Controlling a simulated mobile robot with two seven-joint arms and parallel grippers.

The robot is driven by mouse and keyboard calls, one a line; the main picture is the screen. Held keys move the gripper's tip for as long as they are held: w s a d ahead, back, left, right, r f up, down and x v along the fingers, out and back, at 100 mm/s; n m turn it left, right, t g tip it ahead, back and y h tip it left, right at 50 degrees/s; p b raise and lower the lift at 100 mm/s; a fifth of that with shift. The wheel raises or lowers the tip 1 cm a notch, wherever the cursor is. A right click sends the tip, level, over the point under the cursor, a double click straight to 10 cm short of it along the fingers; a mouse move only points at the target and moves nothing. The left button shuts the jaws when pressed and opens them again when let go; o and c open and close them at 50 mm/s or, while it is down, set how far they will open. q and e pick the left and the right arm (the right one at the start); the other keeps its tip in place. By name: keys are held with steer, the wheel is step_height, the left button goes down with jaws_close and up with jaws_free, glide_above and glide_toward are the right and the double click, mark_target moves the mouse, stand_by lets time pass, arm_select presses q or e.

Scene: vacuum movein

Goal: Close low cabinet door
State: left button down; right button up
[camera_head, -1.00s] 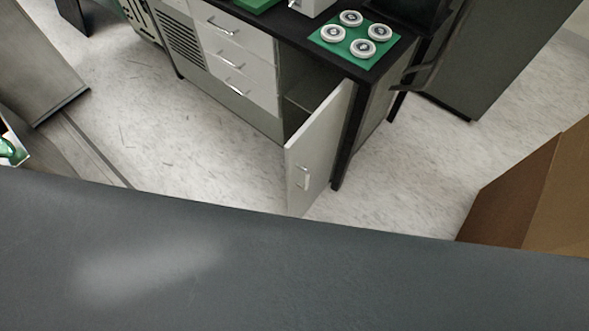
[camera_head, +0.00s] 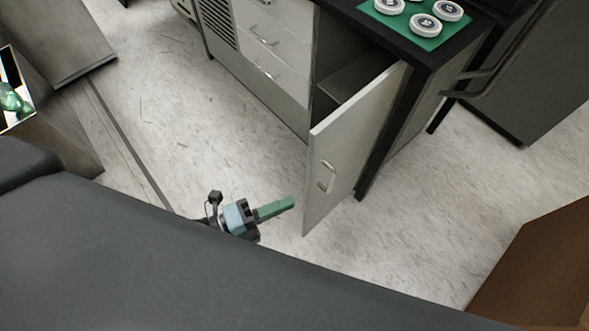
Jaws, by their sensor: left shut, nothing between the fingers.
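The low cabinet door (camera_head: 350,145) stands swung open at the right of the cabinet, with its handle (camera_head: 327,176) on the side facing me. The dark opening and an inner shelf (camera_head: 362,82) show behind it. My left gripper (camera_head: 290,203) has green fingers that are shut and empty. In the picture its tips lie just left of the door's lower free edge, apart from it by a small gap. My right gripper is not in view.
Drawers (camera_head: 270,45) fill the cabinet left of the opening. White round items (camera_head: 425,24) sit on a green mat on top. A brown box (camera_head: 535,265) stands at lower right. The pale floor (camera_head: 200,140) before the cabinet is clear.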

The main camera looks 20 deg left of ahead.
mark_target(308, 176)
arm_select(q)
steer(key=shift+w+d, duration=0.55)
steer(key=shift+w, duration=0.85)
steer(key=shift+w+d, duration=0.55)
steer(key=shift+w, duration=0.8)
steer(key=shift+w+d, duration=0.55)
steer(key=shift+w, duration=0.85)
steer(key=shift+a, duration=0.1)
